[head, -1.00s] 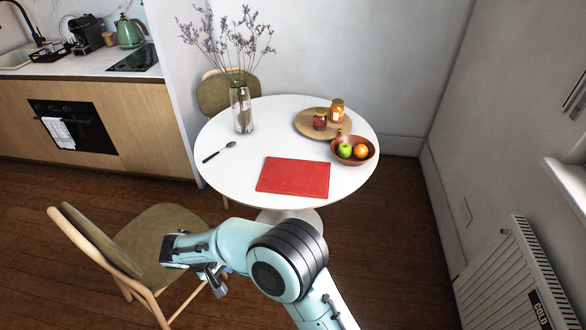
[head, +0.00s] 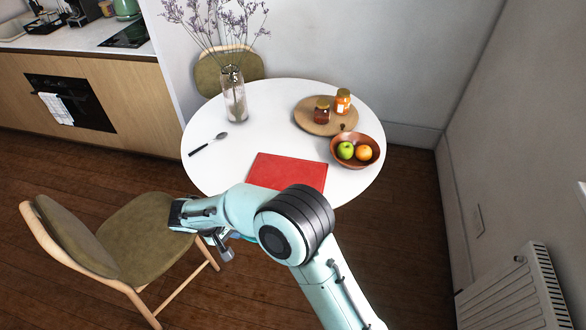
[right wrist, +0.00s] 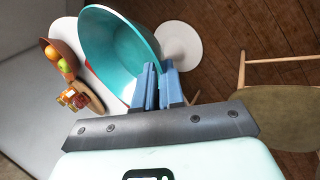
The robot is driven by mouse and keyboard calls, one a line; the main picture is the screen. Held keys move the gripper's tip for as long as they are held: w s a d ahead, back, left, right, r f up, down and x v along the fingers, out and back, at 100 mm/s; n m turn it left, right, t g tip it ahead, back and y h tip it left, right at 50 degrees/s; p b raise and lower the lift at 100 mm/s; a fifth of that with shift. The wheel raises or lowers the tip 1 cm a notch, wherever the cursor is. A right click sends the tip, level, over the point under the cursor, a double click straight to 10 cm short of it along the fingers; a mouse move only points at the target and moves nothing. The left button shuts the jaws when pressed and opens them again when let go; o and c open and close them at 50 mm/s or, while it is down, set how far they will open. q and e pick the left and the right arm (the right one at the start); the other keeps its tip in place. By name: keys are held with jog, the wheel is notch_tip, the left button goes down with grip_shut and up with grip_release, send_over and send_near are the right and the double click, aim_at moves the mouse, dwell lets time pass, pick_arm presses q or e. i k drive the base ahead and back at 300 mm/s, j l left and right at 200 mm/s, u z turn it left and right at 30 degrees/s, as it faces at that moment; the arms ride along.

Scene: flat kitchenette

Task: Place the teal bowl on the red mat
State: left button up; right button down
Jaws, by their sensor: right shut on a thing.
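The red mat (head: 290,168) lies flat on the near part of the round white table (head: 205,165). My right arm covers its front edge in the head view. The teal bowl (right wrist: 112,45) fills the upper middle of the right wrist view. My right gripper (right wrist: 158,75) is shut on the bowl's rim, with its blue fingers on either side of the wall. In the head view the arm hides most or all of the bowl, near the table's front edge. The bowl looks empty where I can see inside. My left gripper is not in view.
A brown bowl of fruit (head: 371,141) and a wooden board (head: 310,128) with two jars stand at the right of the table. A vase (head: 235,98) and a spoon (head: 208,145) are at the left. A chair (head: 140,235) stands front left.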

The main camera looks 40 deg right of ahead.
aim_at(287, 178)
jog(key=i+l, duration=0.1)
jog(key=l, duration=0.65)
jog(key=i+l, duration=0.15)
jog(key=l, duration=0.2)
jog(key=i+l, duration=0.1)
jog(key=l, duration=0.3)
